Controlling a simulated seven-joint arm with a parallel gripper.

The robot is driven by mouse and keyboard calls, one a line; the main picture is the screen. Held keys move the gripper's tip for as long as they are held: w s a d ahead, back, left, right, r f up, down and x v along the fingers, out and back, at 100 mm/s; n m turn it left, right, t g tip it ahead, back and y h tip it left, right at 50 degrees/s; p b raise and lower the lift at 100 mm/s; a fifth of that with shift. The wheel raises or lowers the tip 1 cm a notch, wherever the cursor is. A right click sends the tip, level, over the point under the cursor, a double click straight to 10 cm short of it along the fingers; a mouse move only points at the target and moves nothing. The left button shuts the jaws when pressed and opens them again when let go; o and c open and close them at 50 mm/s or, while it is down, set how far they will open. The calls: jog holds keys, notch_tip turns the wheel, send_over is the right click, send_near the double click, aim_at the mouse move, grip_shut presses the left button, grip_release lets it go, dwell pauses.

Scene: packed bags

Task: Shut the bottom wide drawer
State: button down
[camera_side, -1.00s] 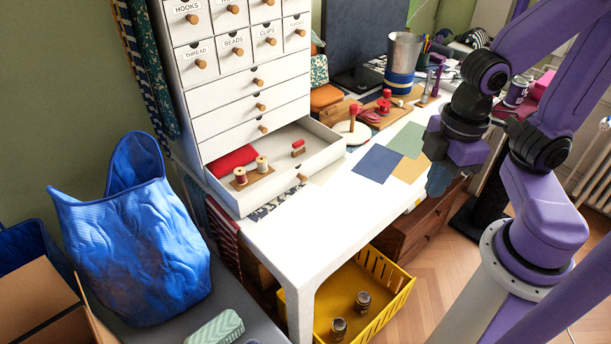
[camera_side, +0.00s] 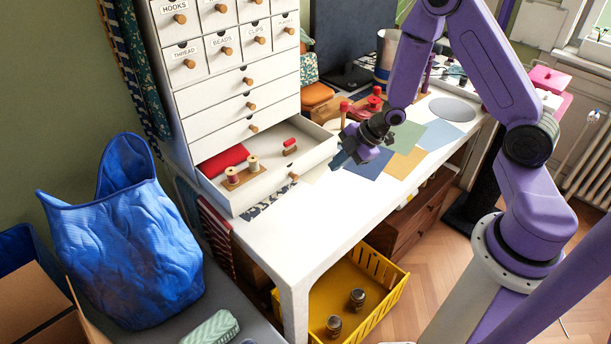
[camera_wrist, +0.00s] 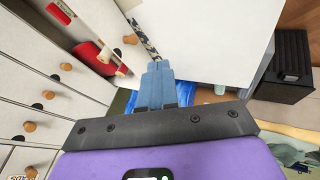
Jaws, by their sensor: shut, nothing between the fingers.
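The bottom wide drawer (camera_side: 280,182) of the white cabinet is pulled out over the white table. It holds a red cloth (camera_side: 222,163), spools on a small wooden stand (camera_side: 244,176) and a red item (camera_side: 290,146). Its front has a round wooden knob (camera_side: 293,176), which also shows in the wrist view (camera_wrist: 130,39). My gripper (camera_side: 340,160) is shut and empty, just to the right of the drawer front, apart from it as far as I can tell. In the wrist view its blue fingers (camera_wrist: 156,72) are together, near the knob.
Above, the cabinet's other wide drawers (camera_side: 237,106) and small labelled drawers (camera_side: 228,42) are shut. Paper sheets (camera_side: 405,137) lie flat on the table (camera_side: 310,232). Red-topped wooden items (camera_side: 374,100) stand behind my gripper. A yellow crate (camera_side: 380,292) is below the table; a blue bag (camera_side: 135,240) is at left.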

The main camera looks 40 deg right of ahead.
jog(key=x, duration=0.9)
jog(key=shift+w+d+f, duration=0.1)
jog(key=shift+w+f, duration=0.1)
jog(key=shift+f, duration=0.2)
jog(key=w, duration=0.3)
jog(key=shift+f, duration=0.25)
jog(key=shift+w, duration=0.7)
send_over(267, 160)
jog(key=shift+w+d, duration=0.1)
jog(key=shift+w, duration=0.05)
